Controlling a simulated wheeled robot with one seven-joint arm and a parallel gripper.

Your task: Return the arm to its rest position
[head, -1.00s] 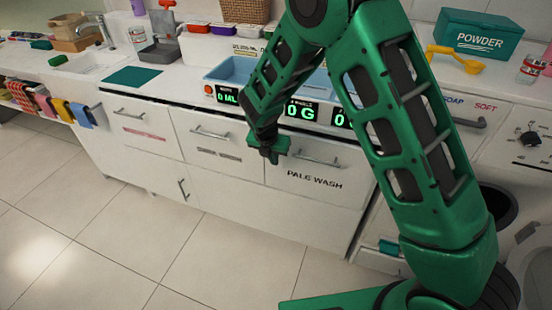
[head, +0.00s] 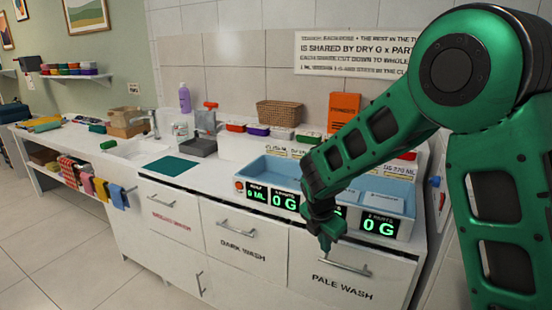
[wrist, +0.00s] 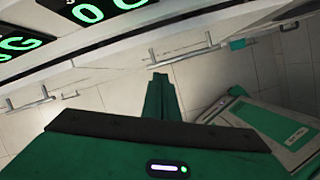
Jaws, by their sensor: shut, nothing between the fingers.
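My gripper (head: 326,243) hangs in front of the counter, by the upper part of the drawer labelled PALE WASH (head: 342,285). My green arm comes in from the right of the head view and bends down to it. In the wrist view the fingers (wrist: 161,98) are together and hold nothing. Whether the gripper touches the drawer front or its handle (head: 343,263) cannot be told.
Blue trays (head: 270,172) with green digital displays (head: 380,226) stand on the counter beside and behind my gripper. Drawer handles stick out along the front. A wicker basket (head: 280,114) and an orange box (head: 343,112) stand behind. The floor at left (head: 70,258) is clear.

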